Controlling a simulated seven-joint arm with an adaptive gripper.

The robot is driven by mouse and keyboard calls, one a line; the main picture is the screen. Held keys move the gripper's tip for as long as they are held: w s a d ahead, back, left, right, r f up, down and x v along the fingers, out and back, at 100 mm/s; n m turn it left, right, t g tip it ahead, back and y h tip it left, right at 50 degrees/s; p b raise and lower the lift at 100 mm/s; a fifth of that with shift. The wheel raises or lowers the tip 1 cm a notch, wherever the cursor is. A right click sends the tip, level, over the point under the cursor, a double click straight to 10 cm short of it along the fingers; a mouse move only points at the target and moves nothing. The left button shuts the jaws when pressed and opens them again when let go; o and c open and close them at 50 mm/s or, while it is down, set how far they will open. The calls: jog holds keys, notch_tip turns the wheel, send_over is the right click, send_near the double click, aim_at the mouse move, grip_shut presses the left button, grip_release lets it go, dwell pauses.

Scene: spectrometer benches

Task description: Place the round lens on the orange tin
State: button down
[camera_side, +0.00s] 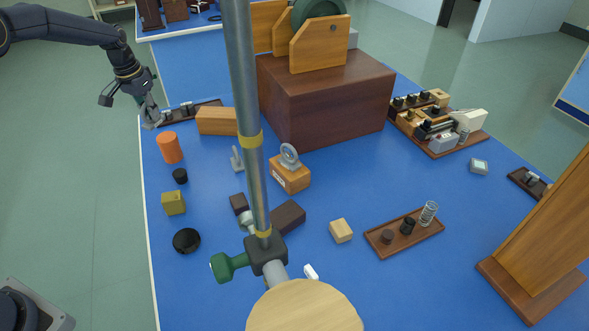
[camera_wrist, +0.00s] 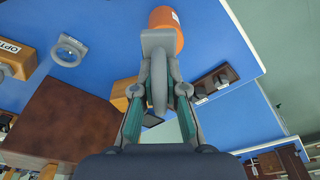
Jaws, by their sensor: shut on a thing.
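My gripper (camera_side: 150,103) is shut on a grey round lens (camera_wrist: 159,80), seen edge-on between the fingers (camera_wrist: 159,95) in the wrist view, with its square foot pointing away from the palm. In the side view the held lens (camera_side: 152,117) is small and partly merged with the fingers. The orange tin (camera_side: 170,148) stands upright near the table's left edge, below and slightly right of my gripper. In the wrist view the tin (camera_wrist: 166,27) shows just beyond the lens's foot, which covers part of it. I cannot tell the gap between them.
A black cylinder (camera_side: 180,176) stands in front of the tin. Another grey ring mount (camera_side: 237,158) stands on the blue table. A labelled wooden box (camera_side: 290,175) and large brown box (camera_side: 325,98) lie further right.

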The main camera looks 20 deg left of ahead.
aim_at(168, 135)
jog(key=w+f, duration=0.2)
jog(key=f, duration=0.1)
jog(key=shift+w+a+f, duration=0.2)
jog(key=shift+w+a, duration=0.15)
jog(key=shift+w, duration=0.05)
jog(key=shift+w+f, duration=0.15)
jog(key=shift+f, duration=1.45)
jog(key=shift+f, duration=0.1)
jog(key=c, duration=1.2)
grip_release()
